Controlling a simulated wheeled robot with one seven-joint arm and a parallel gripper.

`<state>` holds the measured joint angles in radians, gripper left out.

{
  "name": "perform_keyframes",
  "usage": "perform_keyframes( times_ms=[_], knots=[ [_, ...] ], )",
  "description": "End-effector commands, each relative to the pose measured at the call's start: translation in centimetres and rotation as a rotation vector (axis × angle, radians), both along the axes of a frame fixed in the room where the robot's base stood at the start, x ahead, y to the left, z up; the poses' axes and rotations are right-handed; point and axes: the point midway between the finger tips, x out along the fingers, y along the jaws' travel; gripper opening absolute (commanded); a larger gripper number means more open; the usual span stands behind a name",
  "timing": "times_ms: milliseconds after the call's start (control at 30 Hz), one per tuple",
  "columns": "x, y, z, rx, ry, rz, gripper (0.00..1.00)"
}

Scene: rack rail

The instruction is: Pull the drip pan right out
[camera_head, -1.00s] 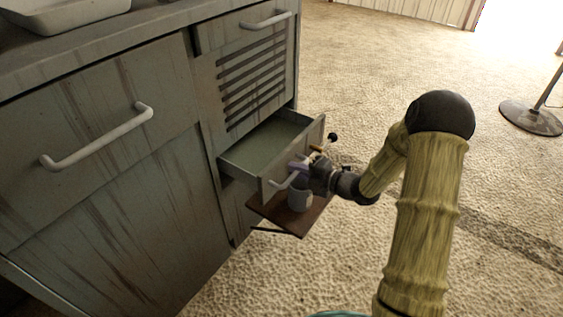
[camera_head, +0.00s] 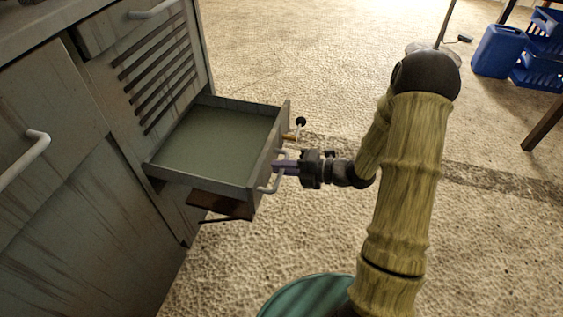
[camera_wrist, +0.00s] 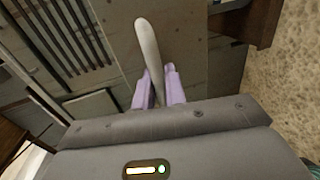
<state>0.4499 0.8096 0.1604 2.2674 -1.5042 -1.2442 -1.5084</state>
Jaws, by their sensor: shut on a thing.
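The drip pan (camera_head: 262,172) is a shallow grey-green tray with a tall front panel, drawn far out of the cabinet below the slatted vent. Its floor is empty. Its rear end is at the cabinet opening; I cannot tell how much is still inside. My gripper (camera_head: 280,167) has its lilac fingers shut on the pan's pale bar handle (camera_head: 268,186). In the wrist view the handle (camera_wrist: 149,42) runs down between the fingers of my gripper (camera_wrist: 159,88), in front of the panel.
The grey streaked cabinet (camera_head: 60,190) stands at left. A brown shelf (camera_head: 218,205) juts out under the pan. A rod with a black knob (camera_head: 300,122) is by the pan's far front corner. Blue crates (camera_head: 541,50) and a canister (camera_head: 498,51) stand far right.

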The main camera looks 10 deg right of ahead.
Motion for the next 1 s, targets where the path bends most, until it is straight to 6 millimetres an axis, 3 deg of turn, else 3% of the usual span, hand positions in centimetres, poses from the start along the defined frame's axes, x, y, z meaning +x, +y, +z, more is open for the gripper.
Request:
perform_keyframes(
  times_ms=[400,433,500,1000],
  knots=[
    [-0.25,0.10,-0.13,-0.001,0.003,0.009,0.00],
    [-0.25,0.10,-0.13,-0.001,0.003,0.009,0.18],
    [-0.23,0.09,-0.11,-0.001,0.002,0.008,0.30],
    [-0.29,-0.49,0.19,-0.001,0.000,0.003,0.30]
  ],
)
